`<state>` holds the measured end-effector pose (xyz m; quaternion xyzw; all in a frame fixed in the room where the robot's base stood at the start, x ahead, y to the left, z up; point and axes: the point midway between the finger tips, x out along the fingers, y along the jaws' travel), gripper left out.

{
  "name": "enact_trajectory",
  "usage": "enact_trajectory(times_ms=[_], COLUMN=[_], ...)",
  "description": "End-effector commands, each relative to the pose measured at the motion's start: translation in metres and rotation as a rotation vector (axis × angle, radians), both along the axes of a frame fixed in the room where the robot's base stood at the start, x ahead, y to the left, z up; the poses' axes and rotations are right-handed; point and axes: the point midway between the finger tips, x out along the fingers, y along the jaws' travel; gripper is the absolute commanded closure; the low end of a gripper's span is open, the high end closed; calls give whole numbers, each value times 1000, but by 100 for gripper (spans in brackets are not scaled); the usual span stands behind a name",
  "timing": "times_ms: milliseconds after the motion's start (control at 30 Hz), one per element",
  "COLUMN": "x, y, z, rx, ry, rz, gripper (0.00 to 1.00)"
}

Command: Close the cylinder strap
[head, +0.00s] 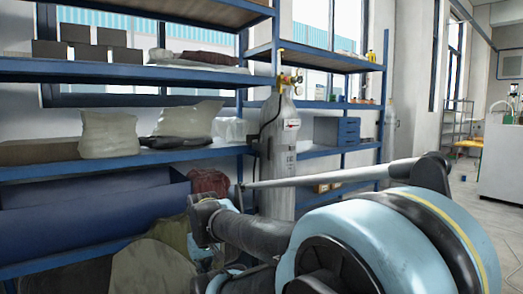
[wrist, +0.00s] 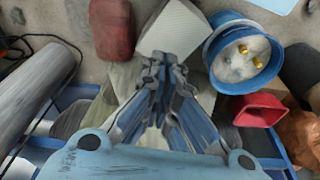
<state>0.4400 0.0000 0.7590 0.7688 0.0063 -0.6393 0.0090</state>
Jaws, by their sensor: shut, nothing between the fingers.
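A grey gas cylinder (head: 280,160) stands upright against the blue shelf unit in the head view, with a gauge and yellow fitting on top. A thin black line hangs along its left side; I cannot tell whether it is hose or strap. In the wrist view a grey cylinder body (wrist: 35,95) lies along the left edge, with a thin black loop (wrist: 62,38) beside it. No strap or buckle is clear in either view. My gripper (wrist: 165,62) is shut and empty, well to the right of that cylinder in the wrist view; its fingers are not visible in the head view.
Blue shelves (head: 130,160) hold pale sacks (head: 108,135) and boxes (head: 100,35). The wrist view shows a blue bucket (wrist: 213,60), a red container (wrist: 260,110), a dark red item (wrist: 112,28) and a white box (wrist: 178,25) close around the fingers. Open floor (head: 480,200) shows at right.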

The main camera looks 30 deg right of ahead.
Motion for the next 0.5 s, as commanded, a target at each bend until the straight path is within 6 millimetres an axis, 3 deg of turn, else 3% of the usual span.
enact_trajectory(times_ms=[133, 233, 500], x=[-7, 0, 45], y=[-2, -12, -74], z=[7, 15, 68], rx=[-8, -40, -251], ry=[-9, -4, -3], rz=[-10, -48, -302], gripper=[100, 100, 100])
